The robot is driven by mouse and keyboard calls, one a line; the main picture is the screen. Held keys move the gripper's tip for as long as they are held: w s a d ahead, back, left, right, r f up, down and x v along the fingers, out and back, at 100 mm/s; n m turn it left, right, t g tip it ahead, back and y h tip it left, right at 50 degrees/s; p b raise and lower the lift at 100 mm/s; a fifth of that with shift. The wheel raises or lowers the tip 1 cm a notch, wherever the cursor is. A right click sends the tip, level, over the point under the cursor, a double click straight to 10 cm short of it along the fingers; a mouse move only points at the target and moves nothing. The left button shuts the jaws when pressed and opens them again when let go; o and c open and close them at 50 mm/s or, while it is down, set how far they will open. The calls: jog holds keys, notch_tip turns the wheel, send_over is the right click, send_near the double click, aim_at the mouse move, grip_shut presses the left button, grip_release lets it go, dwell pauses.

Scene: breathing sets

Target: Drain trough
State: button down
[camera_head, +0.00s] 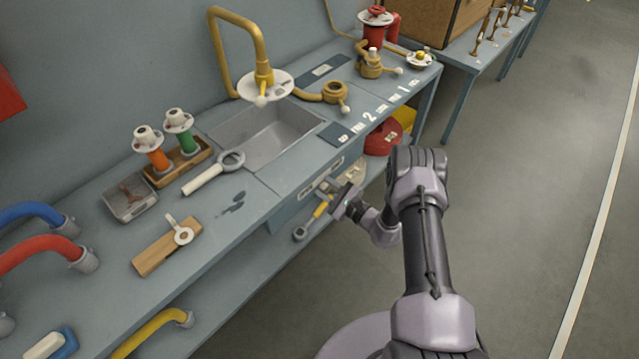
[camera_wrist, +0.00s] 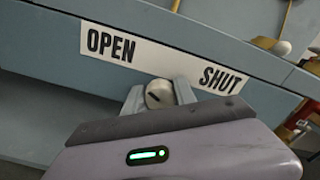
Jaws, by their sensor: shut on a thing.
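The trough (camera_head: 262,142) is a grey rectangular basin sunk in the bench top; I cannot tell whether it holds water. A white label reading OPEN at left and SHUT at right (camera_wrist: 165,57) is on the bench front below it. A grey valve hub (camera_wrist: 160,94) with a dark slot sits under the label. My gripper (camera_head: 338,202) is at the bench front below the trough, shut on the drain valve handle. A yellow-gripped part (camera_head: 321,208) with a grey round end hangs beside my gripper.
A yellow swan-neck pipe (camera_head: 262,52) arches over the trough. A red round object (camera_head: 384,138) is on the lower shelf. The floor (camera_head: 540,170) at right is clear.

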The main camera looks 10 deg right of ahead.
dwell(0.5)
jog(key=c, duration=1)
grip_release()
jog(key=p+v, duration=0.3)
jog(key=v, duration=1.4)
jog(key=shift+s+d+p, duration=0.1)
jog(key=shift+s+p, duration=0.1)
jog(key=shift+p, duration=0.2)
